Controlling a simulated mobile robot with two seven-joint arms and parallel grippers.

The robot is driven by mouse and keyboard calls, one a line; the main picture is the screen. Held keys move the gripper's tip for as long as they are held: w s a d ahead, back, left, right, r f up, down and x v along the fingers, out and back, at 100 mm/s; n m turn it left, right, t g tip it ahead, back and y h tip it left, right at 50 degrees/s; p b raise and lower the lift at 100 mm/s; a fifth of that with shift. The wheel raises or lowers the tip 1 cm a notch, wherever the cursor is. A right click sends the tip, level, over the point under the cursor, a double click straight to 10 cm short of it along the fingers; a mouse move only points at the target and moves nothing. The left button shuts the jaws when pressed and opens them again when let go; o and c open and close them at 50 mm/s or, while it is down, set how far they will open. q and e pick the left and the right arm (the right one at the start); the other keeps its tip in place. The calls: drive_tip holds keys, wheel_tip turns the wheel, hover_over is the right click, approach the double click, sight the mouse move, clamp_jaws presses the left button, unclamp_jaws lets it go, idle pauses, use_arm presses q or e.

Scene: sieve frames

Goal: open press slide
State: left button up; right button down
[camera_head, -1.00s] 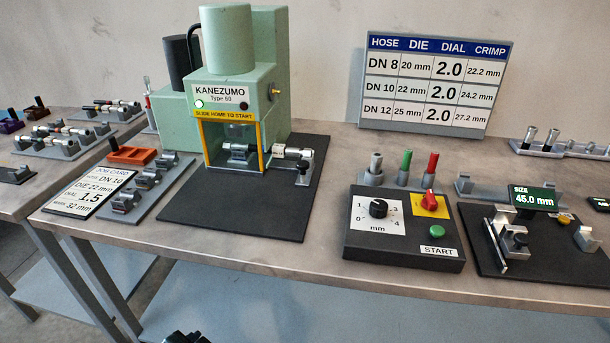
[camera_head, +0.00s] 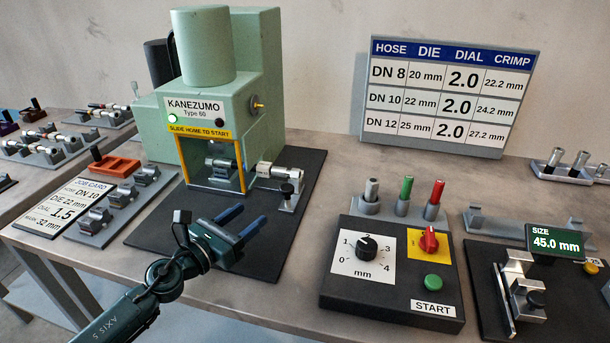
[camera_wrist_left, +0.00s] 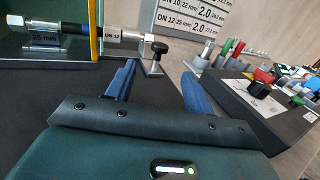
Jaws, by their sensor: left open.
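The green press (camera_head: 215,100), labelled KANEZUMO, stands on a black base plate (camera_head: 265,245). A yellow frame surrounds its opening, with a metal die (camera_head: 222,167) inside. To the right of the frame is the slide (camera_head: 272,176) with a metal, hose-like piece and a black-knobbed post (camera_head: 287,191). The knob also shows in the left wrist view (camera_wrist_left: 160,48), along with a hose piece (camera_wrist_left: 85,32) tagged DN 12. My left gripper (camera_head: 248,222) is open and empty over the base plate, in front of and below the slide, apart from it. My right gripper is not in view.
A control box (camera_head: 345,300) with a dial and START button stands to the right. A job card (camera_head: 65,207) and a die rack (camera_head: 100,222) lie left of the press. A caliper stand (camera_head: 520,285) is at the far right. A chart board (camera_head: 445,95) stands behind.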

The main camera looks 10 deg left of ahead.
sight(282, 191)
use_arm(q)
drive_tip(key=shift+w+d+f, duration=0.1)
drive_tip(key=shift+w, duration=0.3)
drive_tip(key=shift+w+d+m, duration=0.15)
drive_tip(key=shift+w+m, duration=0.1)
drive_tip(key=shift+m, duration=0.05)
drive_tip(key=shift+w+d, duration=0.15)
drive_tip(key=shift+w, duration=0.2)
drive_tip(key=x, duration=1)
drive_tip(key=shift+w+d+f+p, duration=0.1)
drive_tip(key=shift+w+p, duration=0.05)
drive_tip(key=shift+p, duration=0.15)
drive_tip(key=shift+w+d, duration=0.25)
drive_tip(key=shift+w, duration=0.4)
clamp_jaws()
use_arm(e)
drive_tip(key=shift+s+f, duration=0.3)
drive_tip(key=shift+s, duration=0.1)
